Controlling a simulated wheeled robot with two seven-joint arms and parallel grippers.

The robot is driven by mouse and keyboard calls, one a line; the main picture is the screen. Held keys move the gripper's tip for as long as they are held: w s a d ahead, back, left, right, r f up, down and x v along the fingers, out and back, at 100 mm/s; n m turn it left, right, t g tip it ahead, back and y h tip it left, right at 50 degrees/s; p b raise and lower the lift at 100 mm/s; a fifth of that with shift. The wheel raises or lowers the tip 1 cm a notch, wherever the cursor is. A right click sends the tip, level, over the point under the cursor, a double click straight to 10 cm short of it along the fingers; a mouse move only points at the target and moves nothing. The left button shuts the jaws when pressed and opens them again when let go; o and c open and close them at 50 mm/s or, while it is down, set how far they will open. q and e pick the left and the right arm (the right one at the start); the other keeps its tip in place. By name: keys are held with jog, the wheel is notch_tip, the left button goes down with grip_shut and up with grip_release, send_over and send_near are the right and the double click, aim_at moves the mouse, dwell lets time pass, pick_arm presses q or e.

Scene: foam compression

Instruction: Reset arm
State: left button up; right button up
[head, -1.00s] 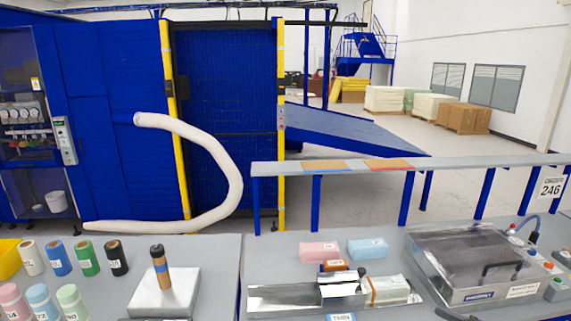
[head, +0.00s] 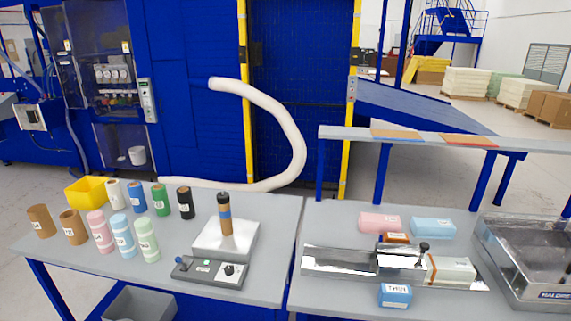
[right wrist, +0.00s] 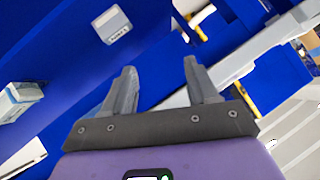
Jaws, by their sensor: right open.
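My right gripper (right wrist: 158,82) shows in the right wrist view with its two grey fingers apart and nothing between them. Neither gripper shows in the head view, and no arm is visible there. In the right wrist view, blue surfaces, a grey rail (right wrist: 240,65) and a small white-labelled block (right wrist: 112,24) lie beyond the fingers. The gripper appears apart from all of them.
In the head view, the left table holds several coloured cylinders (head: 137,197), a yellow bin (head: 86,191) and a scale-like device (head: 225,240). The right table holds a metal fixture (head: 340,262), pink (head: 380,222) and blue (head: 432,227) foam blocks, and a metal-framed machine (head: 530,255).

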jog(key=s+a+f+g+b, duration=0.1)
jog(key=s+a+f+g, duration=0.2)
jog(key=s+a, duration=0.3)
jog(key=s+a+f+n+g+y, duration=0.1)
jog(key=s+a+f+g, duration=0.2)
jog(key=s+a, duration=0.3)
jog(key=s+a+f+g+y+b, duration=0.1)
jog(key=s+a+f+g, duration=0.2)
jog(key=s, duration=1)
jog(key=a+g, duration=0.1)
jog(key=a, duration=0.2)
jog(key=shift+n+g+b, duration=0.35)
jog(key=shift+n+g, duration=0.05)
